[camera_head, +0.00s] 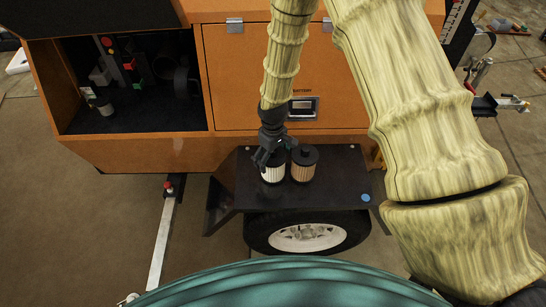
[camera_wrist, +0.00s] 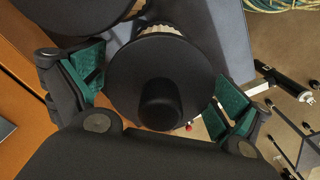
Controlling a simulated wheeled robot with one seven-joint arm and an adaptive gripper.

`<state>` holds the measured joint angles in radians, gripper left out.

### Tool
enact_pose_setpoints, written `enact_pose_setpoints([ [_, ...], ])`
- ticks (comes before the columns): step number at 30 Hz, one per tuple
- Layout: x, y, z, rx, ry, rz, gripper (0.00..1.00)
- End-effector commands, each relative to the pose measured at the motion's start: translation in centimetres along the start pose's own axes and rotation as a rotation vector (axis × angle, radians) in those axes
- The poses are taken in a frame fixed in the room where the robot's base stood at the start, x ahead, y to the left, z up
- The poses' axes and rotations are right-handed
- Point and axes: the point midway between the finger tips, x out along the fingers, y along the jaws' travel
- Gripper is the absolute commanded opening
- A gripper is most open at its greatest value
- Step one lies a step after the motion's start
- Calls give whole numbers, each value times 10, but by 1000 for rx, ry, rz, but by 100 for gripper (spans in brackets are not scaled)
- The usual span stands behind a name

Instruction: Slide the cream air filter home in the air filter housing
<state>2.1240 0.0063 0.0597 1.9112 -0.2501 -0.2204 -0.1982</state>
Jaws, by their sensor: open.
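The cream air filter (camera_head: 272,174) stands upright on the black fender shelf, with a dark cap on top. My gripper (camera_head: 270,154) is open right above it, with its fingers around or close to the cap. In the wrist view, the filter's round black cap with a raised knob (camera_wrist: 160,100) lies between my gripper's teal pads (camera_wrist: 157,88), with gaps on both sides. A strip of cream pleats (camera_wrist: 160,30) shows beyond the cap. A dark round part (camera_head: 184,82) sits inside the open orange compartment; I cannot tell if it is the air filter housing.
A brown filter (camera_head: 303,165) stands right beside the cream one; a dark disc beside it shows in the wrist view (camera_wrist: 75,8). The open compartment (camera_head: 125,118) is at left, with several parts inside. A closed orange panel (camera_head: 235,70) stands behind.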

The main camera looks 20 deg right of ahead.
Motion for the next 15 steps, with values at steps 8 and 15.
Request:
enact_pose_setpoints([
  [8,1,0,0,0,0,0,100],
  [15,-18,0,-1,0,3,1,100],
])
